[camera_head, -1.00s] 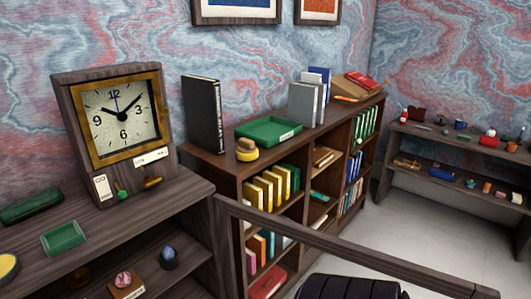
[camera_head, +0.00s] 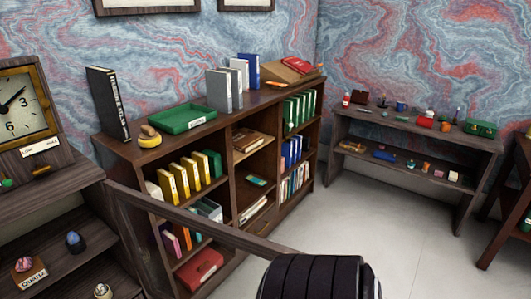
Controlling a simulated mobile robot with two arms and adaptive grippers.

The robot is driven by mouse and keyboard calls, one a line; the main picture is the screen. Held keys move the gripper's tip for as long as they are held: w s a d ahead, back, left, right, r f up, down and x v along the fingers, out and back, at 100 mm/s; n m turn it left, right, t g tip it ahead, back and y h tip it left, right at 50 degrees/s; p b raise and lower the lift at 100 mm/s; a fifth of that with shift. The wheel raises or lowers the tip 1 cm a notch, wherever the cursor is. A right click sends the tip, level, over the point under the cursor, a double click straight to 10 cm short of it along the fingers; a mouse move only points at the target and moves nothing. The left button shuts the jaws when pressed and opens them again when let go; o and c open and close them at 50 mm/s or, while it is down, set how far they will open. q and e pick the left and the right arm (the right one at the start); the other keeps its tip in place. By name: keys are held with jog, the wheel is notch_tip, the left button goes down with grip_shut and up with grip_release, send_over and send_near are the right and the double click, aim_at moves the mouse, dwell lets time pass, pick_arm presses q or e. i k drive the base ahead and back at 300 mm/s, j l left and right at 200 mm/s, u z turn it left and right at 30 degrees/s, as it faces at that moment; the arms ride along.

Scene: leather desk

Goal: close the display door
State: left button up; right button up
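The display door (camera_head: 185,217) is a dark wooden frame that stands swung open. It juts from the right edge of the display cabinet (camera_head: 70,192) at the left, across the view toward the bottom middle. Its top rail and the upright beside the cabinet show, and the bookcase is seen through the frame. Its far lower part is cut off or hidden. The cabinet's open shelves hold a pink stone (camera_head: 24,264) with a label and a dark blue stone (camera_head: 74,241). Neither gripper can be made out in the view.
A clock (camera_head: 24,100) stands on the cabinet. A bookcase (camera_head: 240,160) behind the door holds binders, with a green tray (camera_head: 183,119) on top. A low shelf (camera_head: 415,135) with small objects stands along the right wall. Pale floor (camera_head: 380,215) is free between them.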

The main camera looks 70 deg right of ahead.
aim_at(117, 194)
jog(key=k+l+u, duration=0.15)
jog(key=k+l, duration=0.4)
jog(key=l, duration=0.15)
jog(key=k+l+u, duration=0.1)
jog(key=k+l, duration=0.45)
jog(key=i+l, duration=0.1)
jog(key=l, duration=0.4)
jog(key=i+l+u, duration=0.1)
jog(key=l, duration=0.45)
jog(key=i+l, duration=0.1)
jog(key=l, duration=0.4)
jog(key=k+l+u, duration=0.1)
jog(key=k+u, duration=0.15)
jog(key=k, duration=0.6)
